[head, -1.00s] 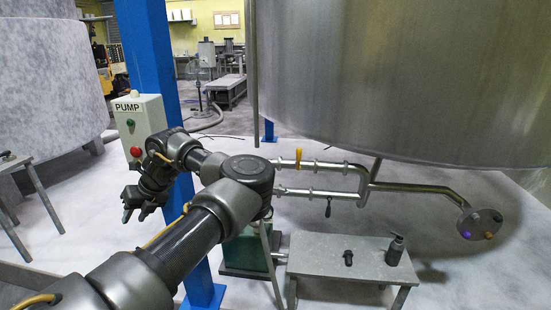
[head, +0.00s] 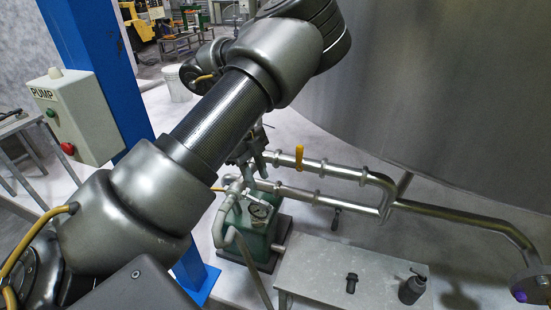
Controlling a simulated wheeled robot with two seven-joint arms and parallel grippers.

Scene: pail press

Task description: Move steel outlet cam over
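The green pump (head: 268,238) with a round gauge (head: 260,211) stands on the floor below my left arm. Two steel pipes run right from its fittings. I cannot pick out the steel outlet cam for certain among the fittings. My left arm crosses the view and hides most of its own hand. What seems to be my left gripper (head: 258,158) shows by the upper fitting; its finger opening is unclear. My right gripper is out of view.
A blue post (head: 105,75) with the pump control box (head: 78,115) stands at left. A grey bench (head: 335,268) holds a black fitting (head: 351,283) and a dark bottle (head: 412,288). The large steel tank (head: 440,90) fills the upper right. A white pail (head: 178,85) stands behind.

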